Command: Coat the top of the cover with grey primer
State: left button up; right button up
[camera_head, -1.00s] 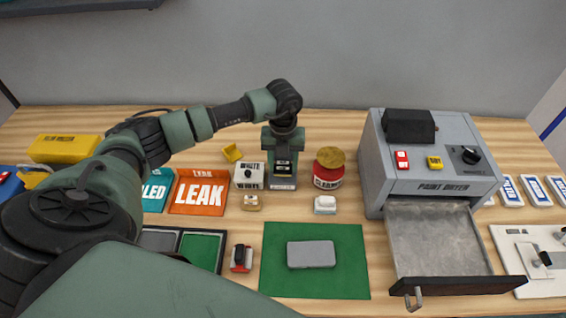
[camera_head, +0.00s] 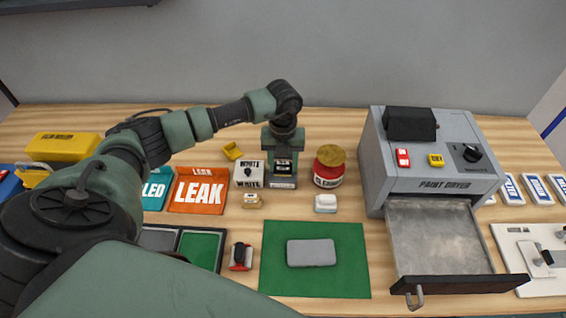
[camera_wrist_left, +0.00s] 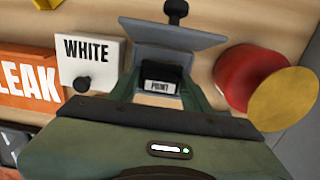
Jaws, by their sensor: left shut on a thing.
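The cover (camera_head: 311,253) is a flat grey rounded plate lying on a green mat (camera_head: 345,282) at the front middle. My left gripper (camera_head: 283,158) points down behind the mat, at a small stand (camera_head: 283,184). It is shut on a small dark thing with a pale label (camera_wrist_left: 160,86) that shows between the fingers in the left wrist view; the lettering looks like "PRIMT" or "POINT". The fingers hide much of it, and I cannot tell whether it still touches the stand. My right gripper is not in view.
A grey paint dryer (camera_head: 440,186) stands right with its drawer (camera_head: 440,235) open. A red jar (camera_head: 329,172), a white box (camera_head: 249,174), a white block (camera_head: 325,203) and a red-black tool (camera_head: 241,257) stand nearby. An orange LEAK tray (camera_head: 200,191) lies left.

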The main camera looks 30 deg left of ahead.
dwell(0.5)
pick_arm(q)
jog(key=shift+r+p, duration=2.5)
jog(key=shift+r, duration=1.05)
jog(key=shift+f, duration=0.1)
jog(key=shift+f+b, duration=2.4)
jog(key=shift+f, duration=0.6)
jog(key=shift+f+b, duration=0.35)
jog(key=shift+f, duration=0.15)
jog(key=o, duration=1.3)
